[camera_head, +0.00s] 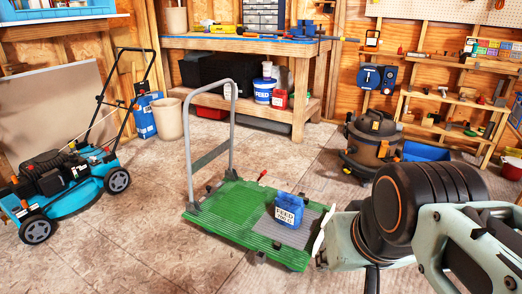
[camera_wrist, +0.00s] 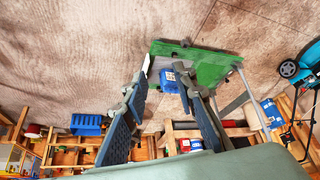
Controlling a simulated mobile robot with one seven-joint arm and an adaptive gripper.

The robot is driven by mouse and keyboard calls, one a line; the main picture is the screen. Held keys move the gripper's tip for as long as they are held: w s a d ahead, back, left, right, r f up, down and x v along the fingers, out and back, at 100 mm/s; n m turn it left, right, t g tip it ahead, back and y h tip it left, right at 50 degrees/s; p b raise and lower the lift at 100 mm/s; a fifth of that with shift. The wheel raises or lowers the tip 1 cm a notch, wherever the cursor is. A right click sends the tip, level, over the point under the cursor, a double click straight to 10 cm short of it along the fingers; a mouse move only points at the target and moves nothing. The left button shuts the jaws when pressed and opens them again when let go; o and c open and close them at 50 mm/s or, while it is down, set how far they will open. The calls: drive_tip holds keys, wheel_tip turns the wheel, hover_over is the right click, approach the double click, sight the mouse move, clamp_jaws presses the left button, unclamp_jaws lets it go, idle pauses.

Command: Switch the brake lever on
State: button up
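A green platform cart (camera_head: 233,215) with a tall grey push handle (camera_head: 232,120) stands on the floor mid-picture in the head view. A small lever with a red tip (camera_head: 262,174) rises from its far edge, right of the handle; I take it for the brake lever. I cannot make the lever out in the wrist view, where the cart deck (camera_wrist: 205,60) shows at top centre. My gripper (camera_wrist: 160,78) is open and empty, its fingers wide apart, with the deck beyond them. In the head view my arm reaches in from the right, near the cart's right end; the fingers are mostly hidden.
A blue feed box (camera_head: 288,211) sits on a grey patch of the deck. A teal lawn mower (camera_head: 70,180) stands left, a shop vacuum (camera_head: 372,145) behind right, a workbench (camera_head: 240,45) at the back. The floor left and in front of the cart is clear.

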wheel_tip(320, 180, up, 41)
drive_tip(key=p, duration=4)
drive_tip(key=shift+r+p, duration=0.1)
drive_tip(key=shift+p, duration=0.3)
clamp_jaws()
drive_tip(key=shift+w+a, duration=0.1)
